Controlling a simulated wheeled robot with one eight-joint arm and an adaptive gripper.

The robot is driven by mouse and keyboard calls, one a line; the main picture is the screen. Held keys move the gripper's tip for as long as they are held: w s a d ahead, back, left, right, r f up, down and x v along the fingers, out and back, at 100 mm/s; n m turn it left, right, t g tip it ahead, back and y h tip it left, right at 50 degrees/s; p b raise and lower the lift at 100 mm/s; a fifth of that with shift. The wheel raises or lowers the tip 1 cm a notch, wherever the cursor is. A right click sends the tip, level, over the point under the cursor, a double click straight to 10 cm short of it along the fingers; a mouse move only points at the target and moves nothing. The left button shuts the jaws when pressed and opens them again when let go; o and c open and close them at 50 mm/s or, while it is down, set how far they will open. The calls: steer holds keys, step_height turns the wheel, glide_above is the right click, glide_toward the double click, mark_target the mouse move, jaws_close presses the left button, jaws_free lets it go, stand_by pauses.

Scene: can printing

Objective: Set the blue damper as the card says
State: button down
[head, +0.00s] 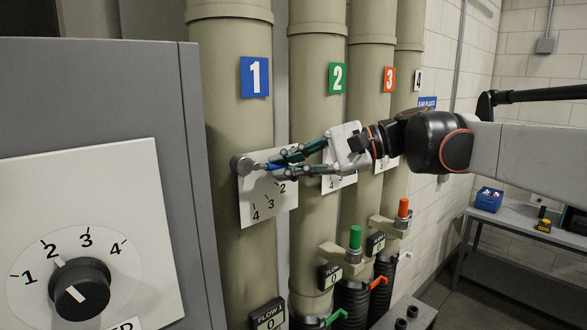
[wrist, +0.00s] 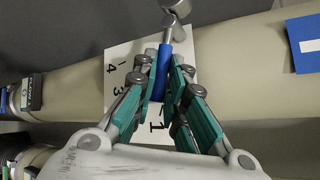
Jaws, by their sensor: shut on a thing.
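The blue damper handle (wrist: 163,75) juts from a round metal pivot (head: 242,164) on the pipe marked with a blue 1 (head: 255,76). My gripper (head: 279,165) is shut on the blue handle, with a finger on each side of it. The handle points right in the head view, above the 2 of its white scale plate (head: 250,200). The 4, 3 and 2 show there, and the gripper covers the upper part of the plate. The plate also shows in the wrist view (wrist: 122,60). I cannot read a card in either view.
A grey cabinet with a black knob (head: 80,289) stands at the left. Pipes marked 2 (head: 337,77), 3 and 4 stand to the right, with green (head: 355,237) and orange (head: 403,208) handles below. The flow display (head: 269,318) below pipe 1 reads 0. A bench stands far right.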

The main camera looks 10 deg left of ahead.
steer(key=shift+r+n+t+h+p, duration=0.6)
steer(key=shift+r+n+h+p, duration=0.15)
steer(key=shift+r+h, duration=0.3)
steer(key=shift+f, duration=0.1)
steer(key=c, duration=1.9)
jaws_free()
steer(key=v, duration=1.2)
